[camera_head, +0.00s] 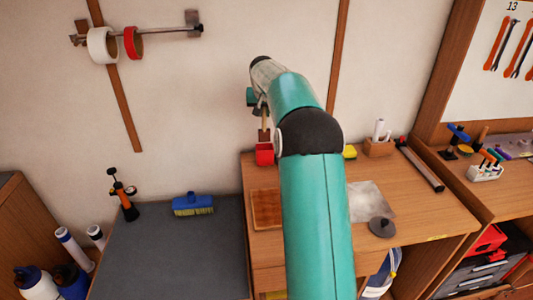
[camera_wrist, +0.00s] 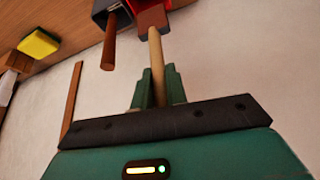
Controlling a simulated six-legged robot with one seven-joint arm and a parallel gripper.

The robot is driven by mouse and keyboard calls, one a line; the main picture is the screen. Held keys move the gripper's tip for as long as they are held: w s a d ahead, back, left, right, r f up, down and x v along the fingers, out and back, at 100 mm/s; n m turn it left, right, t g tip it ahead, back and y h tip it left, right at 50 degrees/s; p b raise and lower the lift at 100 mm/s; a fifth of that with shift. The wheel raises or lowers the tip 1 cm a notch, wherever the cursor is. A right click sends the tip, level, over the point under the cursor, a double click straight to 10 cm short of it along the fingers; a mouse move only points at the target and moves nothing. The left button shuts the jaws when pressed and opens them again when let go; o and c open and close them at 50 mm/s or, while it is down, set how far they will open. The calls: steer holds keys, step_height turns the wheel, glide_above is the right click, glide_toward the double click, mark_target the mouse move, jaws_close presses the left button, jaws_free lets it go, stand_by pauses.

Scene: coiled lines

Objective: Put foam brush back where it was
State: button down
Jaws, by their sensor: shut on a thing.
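My gripper (camera_wrist: 156,84) is shut on the pale wooden handle of the foam brush (camera_wrist: 157,58). The brush's reddish-brown head (camera_wrist: 153,19) points away from the fingers, toward the top of the wrist view. A red holder (camera_head: 264,154) stands at the back of the wooden bench, just below the brush in the picture. Whether the head touches the holder cannot be told.
A brown handle (camera_wrist: 109,45) sticks out beside the brush in the wrist view, close to it. A yellow sponge (camera_head: 350,152) and a wooden block with white rolls (camera_head: 379,146) stand to the right. A blue brush (camera_head: 193,204) lies on the grey surface at left.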

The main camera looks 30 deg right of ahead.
mark_target(265, 131)
step_height(265, 131, down, 9)
steer(key=shift+f, duration=0.1)
stand_by(0.3)
steer(key=shift+f, duration=0.2)
steer(key=c, duration=1.4)
jaws_free()
steer(key=shift+r, duration=0.1)
